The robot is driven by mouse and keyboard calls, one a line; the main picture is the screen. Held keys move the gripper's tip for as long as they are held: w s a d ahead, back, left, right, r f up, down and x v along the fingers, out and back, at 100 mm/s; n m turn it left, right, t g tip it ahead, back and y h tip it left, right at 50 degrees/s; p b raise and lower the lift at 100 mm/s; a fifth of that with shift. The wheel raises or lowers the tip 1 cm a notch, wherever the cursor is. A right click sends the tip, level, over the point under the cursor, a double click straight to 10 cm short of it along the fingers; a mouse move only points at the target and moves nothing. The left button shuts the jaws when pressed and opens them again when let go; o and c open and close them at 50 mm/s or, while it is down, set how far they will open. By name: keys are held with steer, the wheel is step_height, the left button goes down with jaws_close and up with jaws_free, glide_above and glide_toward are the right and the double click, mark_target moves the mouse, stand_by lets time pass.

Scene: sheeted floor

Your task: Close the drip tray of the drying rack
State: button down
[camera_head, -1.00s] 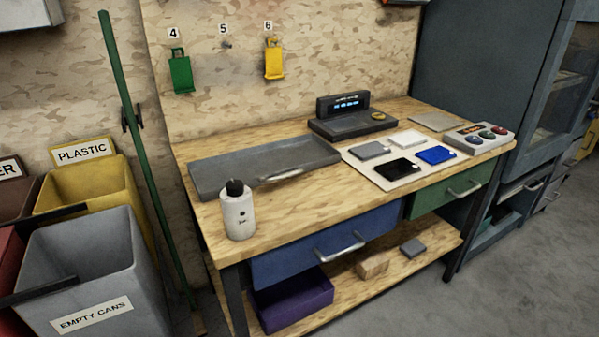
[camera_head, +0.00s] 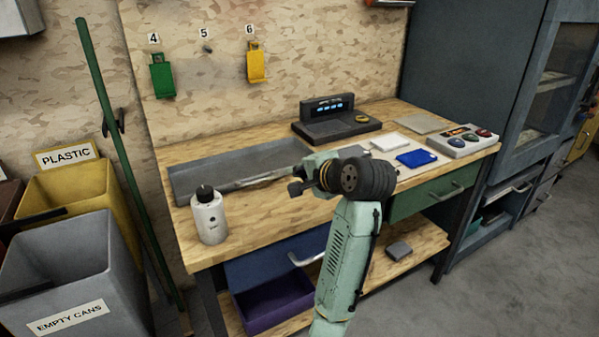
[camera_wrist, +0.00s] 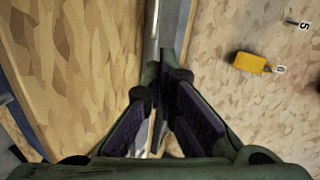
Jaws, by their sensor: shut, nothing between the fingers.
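A long, shallow grey tray (camera_head: 215,166) lies on the wooden bench top, with a silver handle (camera_head: 262,179) along its front side. It is the likeliest drip tray; I cannot make out a separate drying rack. My gripper (camera_head: 293,188) is at the tray's front right, reaching leftward close to the handle. In the wrist view my gripper (camera_wrist: 160,75) has its fingertips together, with nothing seen between them. A grey strip, probably the tray's edge or handle (camera_wrist: 152,38), runs just beyond the tips. Whether they touch it is unclear.
A white bottle (camera_head: 209,217) stands at the bench's front left. A dark device with a display (camera_head: 330,122), a blue card case (camera_head: 416,158) and a button box (camera_head: 462,141) are to the right. A blue drawer (camera_head: 255,268) is below. Bins stand left.

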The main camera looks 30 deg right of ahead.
steer(key=shift+m+g, duration=0.4)
steer(key=shift+m, duration=0.3)
steer(key=s+d, duration=0.1)
steer(key=s+d+f, duration=0.1)
steer(key=s+d, duration=0.1)
steer(key=d, duration=0.1)
steer(key=shift+s+f, duration=0.15)
steer(key=shift+f, duration=0.4)
steer(key=p+x, duration=0.1)
steer(key=x, duration=0.9)
steer(key=shift+r+p, duration=0.1)
steer(key=shift+p, duration=0.2)
steer(key=w, duration=0.2)
steer(key=shift+w+r+p, duration=0.2)
steer(key=shift+w+p, duration=0.05)
steer(key=shift+p, duration=0.1)
steer(key=shift+w+f, duration=0.1)
steer(key=shift+w, duration=0.55)
